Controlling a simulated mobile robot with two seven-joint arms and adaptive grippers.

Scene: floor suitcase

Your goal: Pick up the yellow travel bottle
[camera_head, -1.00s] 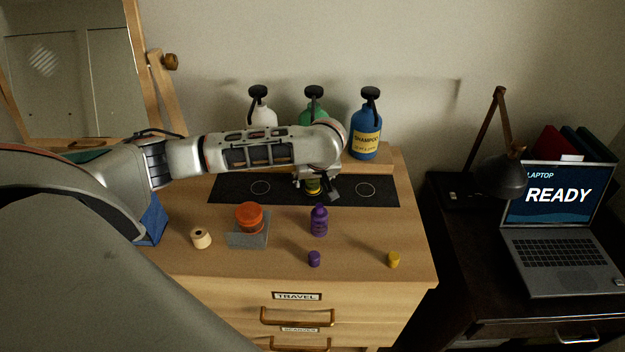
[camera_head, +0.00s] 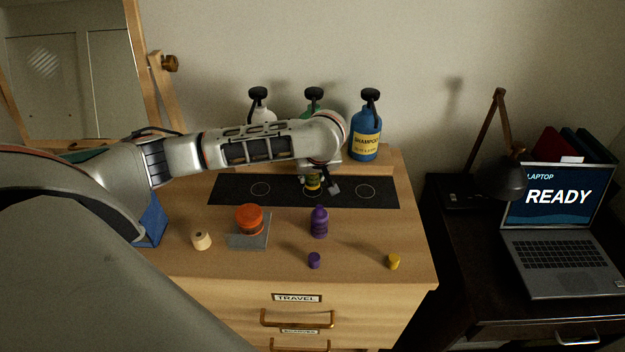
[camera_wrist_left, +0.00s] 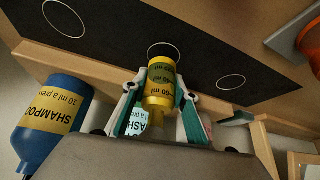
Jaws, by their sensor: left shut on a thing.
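The yellow travel bottle (camera_head: 313,182) is at the middle circle of the black mat (camera_head: 235,188). My left gripper (camera_head: 320,184) is shut on it, and the arm hides part of the view from above. In the left wrist view, the yellow bottle (camera_wrist_left: 160,86), with dark level marks, sits between the two green-and-white fingers (camera_wrist_left: 158,100). It appears slightly above the mat, with the circle showing beside its end. My right gripper is not in view.
White, green and blue (camera_head: 366,135) pump bottles stand on a shelf behind the mat. A purple bottle (camera_head: 319,222), purple cap (camera_head: 314,260), yellow cap (camera_head: 393,261), orange jar (camera_head: 249,218) and cream roll (camera_head: 201,240) are in front. A laptop (camera_head: 560,230) is at right.

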